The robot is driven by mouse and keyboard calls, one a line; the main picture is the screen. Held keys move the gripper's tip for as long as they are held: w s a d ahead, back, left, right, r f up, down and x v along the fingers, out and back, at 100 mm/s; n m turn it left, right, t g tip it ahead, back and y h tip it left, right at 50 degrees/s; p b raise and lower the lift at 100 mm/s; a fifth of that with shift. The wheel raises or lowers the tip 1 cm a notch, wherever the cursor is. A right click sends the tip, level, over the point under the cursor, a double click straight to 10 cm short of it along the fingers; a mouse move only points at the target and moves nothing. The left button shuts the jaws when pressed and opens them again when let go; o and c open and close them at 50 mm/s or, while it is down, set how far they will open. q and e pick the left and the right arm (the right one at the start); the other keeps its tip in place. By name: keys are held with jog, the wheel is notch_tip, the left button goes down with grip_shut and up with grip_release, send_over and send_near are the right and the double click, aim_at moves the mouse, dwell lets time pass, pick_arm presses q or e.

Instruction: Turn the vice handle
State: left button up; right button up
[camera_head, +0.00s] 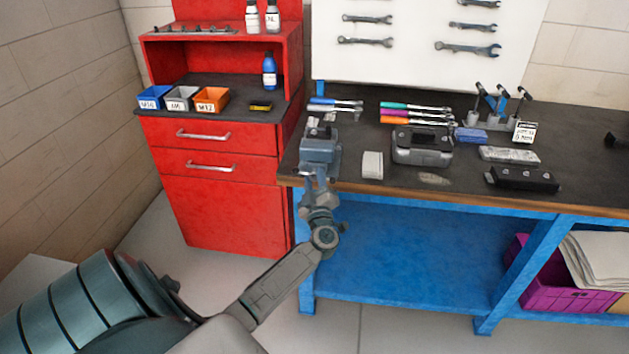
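A blue-grey vice (321,148) stands at the left front corner of the workbench (400,198). My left arm comes in from the lower left and reaches up to the front of the vice. My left gripper (313,178) is right in front of the vice, at the bench's front edge. The vice handle cannot be made out; the gripper and wrist cover that area. The fingers are too small and blend with the vice, so I cannot tell whether they are open or shut, or touching. My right gripper is not in view.
A red cabinet (222,215) with small bins stands to the left. A magenta crate (560,293) sits on the lower shelf.

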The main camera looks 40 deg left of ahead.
pick_arm(q)
jog(key=c, duration=0.6)
jog(key=shift+r+n+g+p, duration=0.35)
jog(key=shift+n+p, duration=0.35)
jog(key=shift+p, duration=0.3)
jog(key=shift+f+n+g+p, duration=0.25)
jog(key=shift+n+g+p, duration=0.1)
jog(key=shift+n+p, duration=0.3)
jog(key=o, duration=1)
